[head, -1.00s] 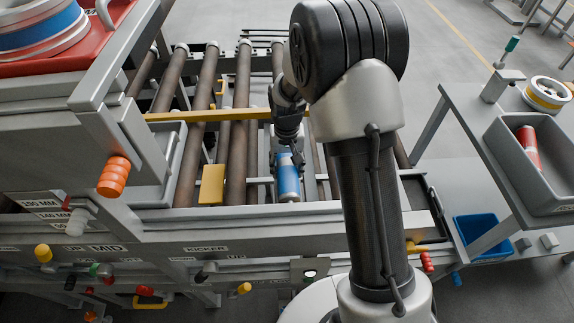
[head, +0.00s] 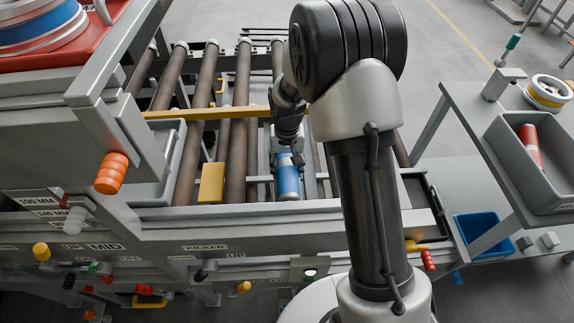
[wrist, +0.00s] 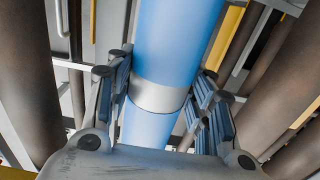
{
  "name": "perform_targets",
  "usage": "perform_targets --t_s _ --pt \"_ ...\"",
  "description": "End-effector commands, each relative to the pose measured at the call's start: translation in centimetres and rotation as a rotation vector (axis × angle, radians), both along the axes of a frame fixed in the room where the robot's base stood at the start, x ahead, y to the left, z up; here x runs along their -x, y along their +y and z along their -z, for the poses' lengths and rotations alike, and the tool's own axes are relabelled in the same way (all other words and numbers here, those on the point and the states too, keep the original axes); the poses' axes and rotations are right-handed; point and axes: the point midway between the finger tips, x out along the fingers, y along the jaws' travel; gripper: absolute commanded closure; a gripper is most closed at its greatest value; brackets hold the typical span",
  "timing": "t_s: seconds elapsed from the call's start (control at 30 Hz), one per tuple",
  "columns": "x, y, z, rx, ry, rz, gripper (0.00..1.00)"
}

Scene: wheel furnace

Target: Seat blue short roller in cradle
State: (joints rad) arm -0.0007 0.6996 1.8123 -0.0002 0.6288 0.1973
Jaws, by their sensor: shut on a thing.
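The blue short roller (head: 288,178) lies lengthwise in a gap between the long dark rollers of the conveyor, near its front rail. It has a pale metal band (wrist: 158,96), seen in the wrist view. My gripper (head: 291,150) is above the roller's far part. In the wrist view my gripper (wrist: 160,105) has a finger on each side of the blue roller (wrist: 178,35), shut on it around the band. The cradle cannot be clearly made out; the roller and gripper hide what is under them.
Long brown rollers (head: 237,130) run beside the gap. A yellow bar (head: 185,115) crosses above them, and a yellow block (head: 211,184) is left of the blue roller. On the right stand a grey bin (head: 550,165) with a red roller (head: 530,147) and a blue bin (head: 483,236).

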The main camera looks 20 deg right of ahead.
Motion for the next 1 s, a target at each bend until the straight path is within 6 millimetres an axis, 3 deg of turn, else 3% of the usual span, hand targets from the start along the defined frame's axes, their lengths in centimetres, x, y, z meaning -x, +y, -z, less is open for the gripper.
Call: perform_targets --t_s 0.53,0.57,0.9,1.0 --pt "-0.10 0.00 0.89 0.000 -0.003 0.000 1.00" --pt "-0.10 0.00 0.90 0.000 -0.003 0.000 0.51" --pt "-0.02 0.01 0.92 0.000 -0.001 0.000 0.28" --pt "-0.01 0.00 0.94 0.000 0.000 0.000 0.28"
